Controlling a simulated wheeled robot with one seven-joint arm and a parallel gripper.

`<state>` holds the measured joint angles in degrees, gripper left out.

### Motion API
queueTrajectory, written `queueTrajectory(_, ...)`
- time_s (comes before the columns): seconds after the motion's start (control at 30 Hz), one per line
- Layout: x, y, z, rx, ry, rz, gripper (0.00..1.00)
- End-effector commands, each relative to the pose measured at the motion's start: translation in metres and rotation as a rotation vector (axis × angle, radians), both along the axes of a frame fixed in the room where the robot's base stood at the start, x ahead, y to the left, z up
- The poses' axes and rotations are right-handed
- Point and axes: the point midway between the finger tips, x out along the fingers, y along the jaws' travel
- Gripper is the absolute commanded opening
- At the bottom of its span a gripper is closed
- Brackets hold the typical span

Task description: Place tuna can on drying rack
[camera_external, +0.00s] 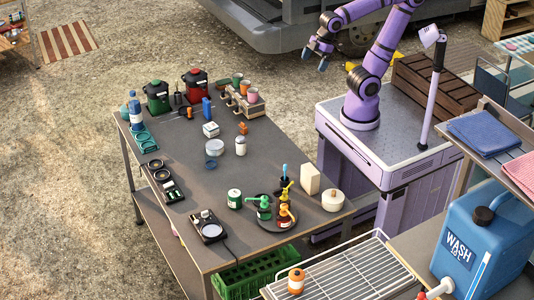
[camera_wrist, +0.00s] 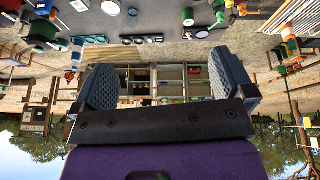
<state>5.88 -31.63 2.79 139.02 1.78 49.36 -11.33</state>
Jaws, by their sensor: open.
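A low, round, pale grey-blue can-like thing (camera_external: 214,147) stands near the middle of the dark table; it could be the tuna can, but no label is readable. A green-and-white can (camera_external: 234,199) stands nearer the front of the table. The wire drying rack (camera_external: 345,272) is at the bottom right, beside the table's front end; an orange-and-white bottle (camera_external: 296,281) is at its left edge. My gripper (camera_external: 315,58) is raised well beyond the table's far right side, away from both. In the wrist view my gripper (camera_wrist: 166,80) is open with nothing between its fingers.
A green crate (camera_external: 258,275) is below the front edge. A blue water container (camera_external: 480,245) stands right of the rack.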

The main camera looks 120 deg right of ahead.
Motion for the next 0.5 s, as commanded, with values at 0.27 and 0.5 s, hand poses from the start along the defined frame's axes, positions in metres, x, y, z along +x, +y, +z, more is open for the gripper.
queueTrajectory(0.27, 0.082, -0.024, -0.016, -0.051, 0.07, 0.127, 1.0)
queueTrajectory(0.5, 0.15, -0.055, -0.046, -0.066, 0.117, 0.244, 1.0)
